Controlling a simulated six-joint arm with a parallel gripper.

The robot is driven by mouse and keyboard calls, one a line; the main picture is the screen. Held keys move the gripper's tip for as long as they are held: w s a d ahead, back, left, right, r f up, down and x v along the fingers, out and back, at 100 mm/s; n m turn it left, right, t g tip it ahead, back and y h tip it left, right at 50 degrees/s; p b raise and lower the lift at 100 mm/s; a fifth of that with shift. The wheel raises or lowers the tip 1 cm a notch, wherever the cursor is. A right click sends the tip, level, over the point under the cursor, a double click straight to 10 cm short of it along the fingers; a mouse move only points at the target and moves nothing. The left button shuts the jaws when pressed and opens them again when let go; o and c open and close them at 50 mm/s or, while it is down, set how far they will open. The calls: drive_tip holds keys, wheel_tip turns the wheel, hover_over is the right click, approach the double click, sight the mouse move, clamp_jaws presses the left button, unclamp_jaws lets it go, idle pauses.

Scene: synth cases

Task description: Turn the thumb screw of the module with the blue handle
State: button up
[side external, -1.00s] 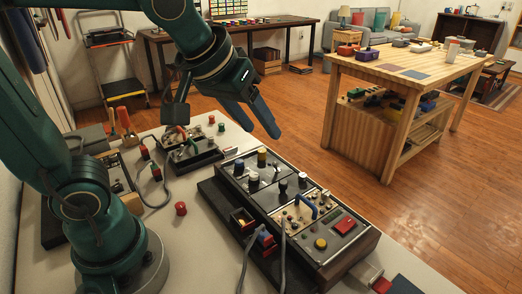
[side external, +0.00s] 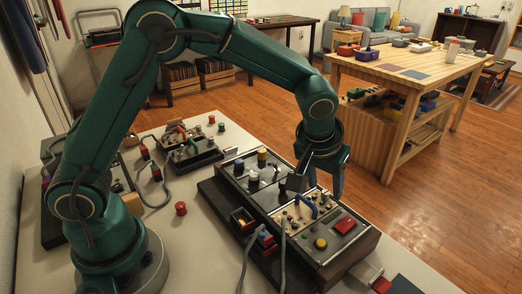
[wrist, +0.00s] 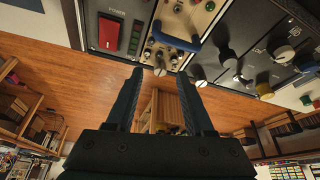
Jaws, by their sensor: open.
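The module with the blue handle has a beige panel (side external: 290,217) in the console. Its blue handle (side external: 309,206) also shows in the wrist view (wrist: 176,38). In the wrist view a small silver slotted screw head (wrist: 160,71) sits at the lower edge of this beige panel. My gripper (side external: 318,186) is open and points down over the console's far edge by this module. In the wrist view its fingertips (wrist: 159,75) lie on either side of the screw head, apart from it, with nothing held. I cannot tell the height gap. The side view does not show the screw clearly.
Neighbouring modules carry a red button (side external: 345,225), a yellow knob (side external: 320,243) and several black knobs (wrist: 227,57). Similar slotted screws (wrist: 201,83) sit along the same edge. Grey cables (side external: 283,245) rise at the console's near side. A red knob (side external: 181,208) stands on the table.

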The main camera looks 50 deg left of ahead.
drive_tip(key=shift+x, duration=0.9)
clamp_jaws()
